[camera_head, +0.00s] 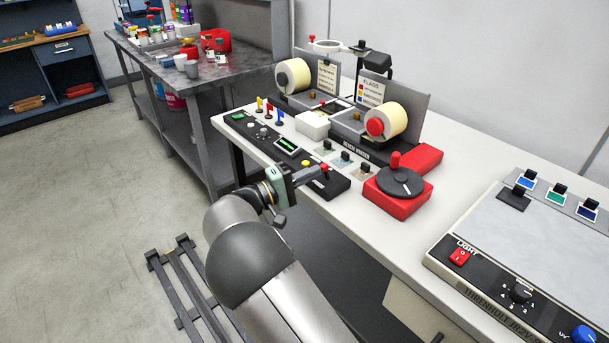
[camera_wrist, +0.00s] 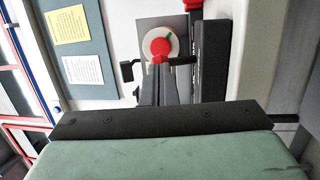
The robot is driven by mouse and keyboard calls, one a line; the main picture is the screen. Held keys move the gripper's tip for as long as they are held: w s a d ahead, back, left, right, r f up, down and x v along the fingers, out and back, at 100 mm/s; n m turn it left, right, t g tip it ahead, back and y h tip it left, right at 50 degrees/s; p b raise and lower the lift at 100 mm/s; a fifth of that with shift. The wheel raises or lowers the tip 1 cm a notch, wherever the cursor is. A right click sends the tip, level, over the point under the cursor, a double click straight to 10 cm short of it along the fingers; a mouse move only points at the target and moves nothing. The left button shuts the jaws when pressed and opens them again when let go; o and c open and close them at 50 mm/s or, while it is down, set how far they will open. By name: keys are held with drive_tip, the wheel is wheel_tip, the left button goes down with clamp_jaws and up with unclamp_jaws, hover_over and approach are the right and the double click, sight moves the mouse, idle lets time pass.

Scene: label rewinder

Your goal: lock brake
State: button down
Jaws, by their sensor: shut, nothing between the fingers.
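My gripper (camera_head: 316,170) is shut and empty over the front edge of the black control panel (camera_head: 332,186) of the label rewinder. A small red knob (camera_head: 325,167) shows right at its fingertips. No part is legibly marked as the brake.
Two label rolls (camera_head: 293,76) stand behind the panel. A red box with a black handwheel (camera_head: 400,182) stands close to the right. A white block (camera_head: 312,125) and small coloured flags (camera_head: 268,111) are behind. A light-box (camera_head: 530,250) fills the table's right.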

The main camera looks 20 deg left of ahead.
drive_tip(key=shift+w+d+r+g+y, duration=0.1)
drive_tip(key=shift+w+r+g+y, duration=0.15)
drive_tip(key=shift+g+y, duration=0.2)
idle(0.3)
drive_tip(key=shift+w+d+r+n+g+y+p, duration=0.15)
drive_tip(key=shift+w+d+r+g+y+p, duration=0.1)
drive_tip(key=shift+r+g+y, duration=0.2)
drive_tip(key=shift+w+d+r+n+g+y+p, duration=0.1)
drive_tip(key=shift+w+r+n+g+y+p, duration=0.15)
drive_tip(key=shift+g, duration=0.25)
drive_tip(key=shift+w+r+g+y+p, duration=0.25)
drive_tip(key=shift+g+y+p, duration=0.2)
drive_tip(key=shift+g, duration=0.25)
drive_tip(key=shift+w+d+f, duration=0.1)
drive_tip(key=shift+d+f, duration=0.05)
drive_tip(key=shift+d, duration=0.1)
drive_tip(key=shift+a, duration=0.15)
drive_tip(key=shift+r, duration=0.85)
